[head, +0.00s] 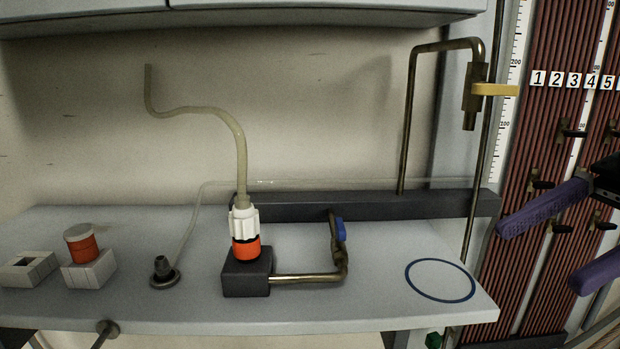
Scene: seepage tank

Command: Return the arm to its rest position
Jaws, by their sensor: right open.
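My right gripper (562,243) is at the right edge of the head view, with two purple fingers spread apart. Nothing is between the fingers. It is in front of the panel of brown tubes, to the right of the bench, and its fingers point left. Part of its body and arm is cut off by the picture edge. My left gripper is not in view.
The grey bench (370,310) carries a dark block (247,278) with an orange and white fitting (244,230) and hose. A bent metal pipe with a yellow lever (495,90) stands behind. The numbered tube panel (560,130) is close to my gripper. The blue ring (440,299) is empty.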

